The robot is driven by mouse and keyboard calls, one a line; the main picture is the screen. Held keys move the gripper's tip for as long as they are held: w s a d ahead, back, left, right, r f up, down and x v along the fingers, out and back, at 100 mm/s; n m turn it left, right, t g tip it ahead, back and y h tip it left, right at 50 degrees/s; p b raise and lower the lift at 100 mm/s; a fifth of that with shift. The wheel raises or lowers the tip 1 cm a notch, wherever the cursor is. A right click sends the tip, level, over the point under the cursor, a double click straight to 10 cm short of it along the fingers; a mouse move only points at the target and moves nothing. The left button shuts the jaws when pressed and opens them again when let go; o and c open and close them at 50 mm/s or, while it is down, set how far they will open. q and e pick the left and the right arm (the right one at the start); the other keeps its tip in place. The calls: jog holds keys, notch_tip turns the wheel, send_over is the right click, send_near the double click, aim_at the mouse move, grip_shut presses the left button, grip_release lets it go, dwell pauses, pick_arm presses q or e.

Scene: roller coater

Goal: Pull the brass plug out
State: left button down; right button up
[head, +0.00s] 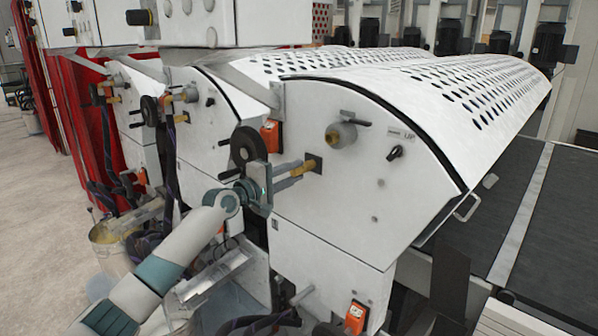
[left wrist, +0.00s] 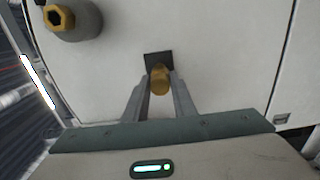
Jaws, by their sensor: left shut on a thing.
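The brass plug (head: 304,168) sticks out from a dark square opening in the white side panel of the nearest machine. It also shows in the left wrist view (left wrist: 160,80), in front of the dark square plate (left wrist: 157,59). My left gripper (head: 297,174) has come in from the left and is shut on the plug, one finger on each side. In the left wrist view the fingers (left wrist: 160,92) flank the plug. How far the plug sits in the opening is hidden. My right gripper is not in view.
A grey knob with a brass centre (head: 341,134) sits above right of the plug. A black handwheel (head: 248,147) and an orange switch box (head: 271,133) are to its left. Buckets (head: 112,236) stand at lower left. A dark conveyor (head: 560,235) runs at right.

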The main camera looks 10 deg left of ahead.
aim_at(292, 172)
pick_arm(q)
jog(key=shift+a, duration=0.1)
jog(key=shift+s+a+p, duration=0.35)
jog(key=shift+s+p, duration=0.15)
jog(key=shift+s, duration=0.1)
jog(key=shift+s+a, duration=0.15)
jog(key=shift+s+p, duration=0.1)
jog(key=shift+p, duration=0.2)
jog(key=shift+s+a, duration=0.25)
jog(key=shift+s, duration=0.15)
jog(key=shift+p+v, duration=1)
jog(key=shift+v, duration=0.5)
jog(key=shift+p+v, duration=0.65)
jog(key=shift+v, duration=0.85)
